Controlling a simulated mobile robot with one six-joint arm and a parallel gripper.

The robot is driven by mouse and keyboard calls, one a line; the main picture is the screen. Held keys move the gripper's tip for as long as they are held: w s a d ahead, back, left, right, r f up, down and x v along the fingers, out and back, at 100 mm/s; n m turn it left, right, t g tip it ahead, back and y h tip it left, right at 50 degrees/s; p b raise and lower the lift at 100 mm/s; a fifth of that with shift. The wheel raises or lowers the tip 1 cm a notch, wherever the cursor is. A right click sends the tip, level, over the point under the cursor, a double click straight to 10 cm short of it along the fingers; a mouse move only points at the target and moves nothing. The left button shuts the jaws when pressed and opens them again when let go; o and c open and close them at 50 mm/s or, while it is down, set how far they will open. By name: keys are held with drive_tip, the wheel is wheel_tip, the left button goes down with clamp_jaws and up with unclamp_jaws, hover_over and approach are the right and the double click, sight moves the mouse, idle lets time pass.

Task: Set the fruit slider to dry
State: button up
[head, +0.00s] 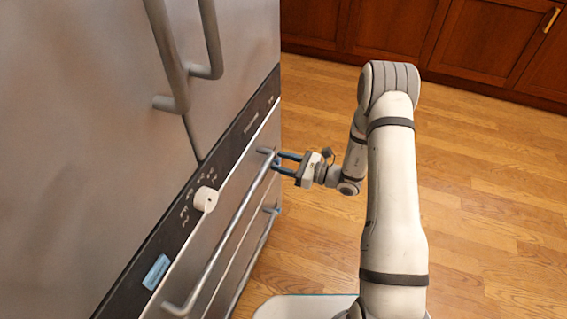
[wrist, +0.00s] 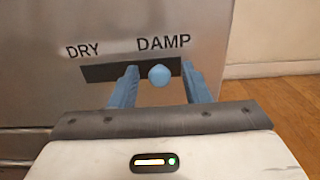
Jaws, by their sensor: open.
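The slider's round blue knob (wrist: 159,75) sits in a dark horizontal slot (wrist: 100,72) on a metal front in the wrist view. The slot has DRY printed above its left end and DAMP above its right part. The knob is under the DAMP label. My gripper (wrist: 160,68) is open, with one blue finger on each side of the knob and visible gaps between them. In the head view, my gripper (head: 276,161) reaches the far end of the long bar handle (head: 226,220) on the appliance front. The knob cannot be made out there.
The steel appliance (head: 80,120) fills the left, with door handles (head: 170,60), a white dial (head: 205,199) and a small blue display (head: 157,272). Wooden cabinets (head: 400,25) stand at the back. The wood floor (head: 480,200) to the right is clear.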

drive_tip(key=shift+c, duration=0.4)
clamp_jaws()
